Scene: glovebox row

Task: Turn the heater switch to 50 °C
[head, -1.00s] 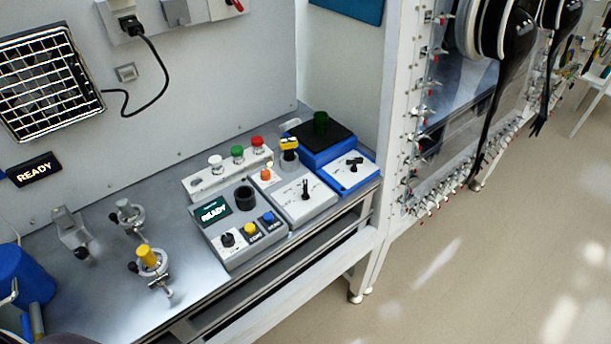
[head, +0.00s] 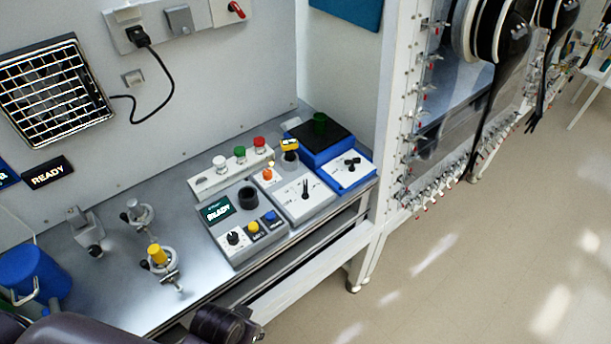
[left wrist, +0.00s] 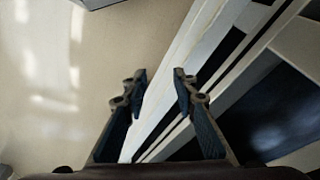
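A blue unit (head: 344,184) with a black flat top stands at the right end of the bench; its sloped white panel carries a black rotary knob (head: 352,164). Beside it on the left, a grey box (head: 318,205) has a black pointer knob (head: 305,188) and an orange lamp. The scale marks are too small to read, so I cannot tell which knob is the heater switch or its setting. My left gripper (left wrist: 160,80) is open and empty in the left wrist view, with floor and bench frame beyond it. My right gripper is not in view.
A READY-display box (head: 236,232) with buttons stands left of the grey box. A strip with white, green and red buttons (head: 233,170) lies behind. Clamps, one with a yellow top (head: 157,254), and a blue mug (head: 32,272) stand left. A white frame post (head: 388,130) rises on the right.

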